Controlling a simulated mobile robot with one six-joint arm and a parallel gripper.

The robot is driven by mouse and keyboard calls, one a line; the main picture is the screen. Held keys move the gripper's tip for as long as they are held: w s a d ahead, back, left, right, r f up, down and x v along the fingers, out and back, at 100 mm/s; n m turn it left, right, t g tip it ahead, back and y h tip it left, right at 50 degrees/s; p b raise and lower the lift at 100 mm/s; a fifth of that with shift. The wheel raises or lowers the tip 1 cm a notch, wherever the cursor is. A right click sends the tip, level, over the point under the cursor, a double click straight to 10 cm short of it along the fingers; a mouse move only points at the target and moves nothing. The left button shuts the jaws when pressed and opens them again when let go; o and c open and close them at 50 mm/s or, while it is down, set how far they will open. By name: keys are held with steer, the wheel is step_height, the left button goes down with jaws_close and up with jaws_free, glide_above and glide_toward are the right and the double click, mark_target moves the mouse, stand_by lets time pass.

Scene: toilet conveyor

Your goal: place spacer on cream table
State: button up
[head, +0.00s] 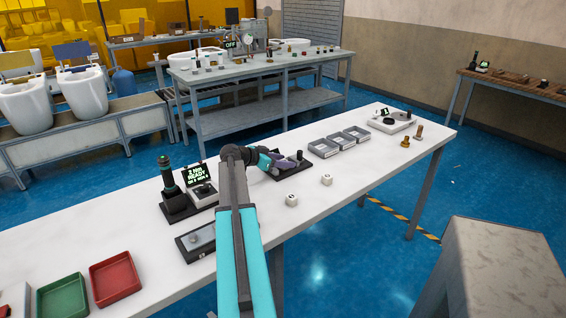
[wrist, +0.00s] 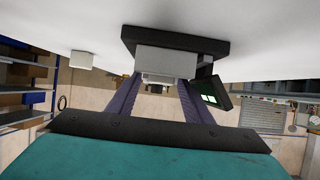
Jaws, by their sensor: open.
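The long off-white table (head: 345,200), the likely cream table, runs across the head view under my arm. My gripper (head: 298,162) is low over its middle, at a black-based device (head: 294,173). In the wrist view, the fingers of my gripper (wrist: 160,90) are open and apart. A grey block (wrist: 168,61) on a black base (wrist: 185,38) shows beyond and between the fingertips; I cannot tell whether they touch it. I cannot pick out the spacer for certain in either view.
White cubes (head: 291,200) (head: 326,180) lie near the front edge. Grey trays (head: 323,148) and brass fittings (head: 405,141) stand to the right. A display device (head: 202,186), a red tray (head: 115,277) and a green tray (head: 62,299) are to the left.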

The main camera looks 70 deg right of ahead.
steer(key=b+v, duration=0.2)
steer(key=v, duration=0.9)
steer(key=shift+w+a, duration=0.15)
steer(key=shift+a, duration=0.1)
stand_by(0.4)
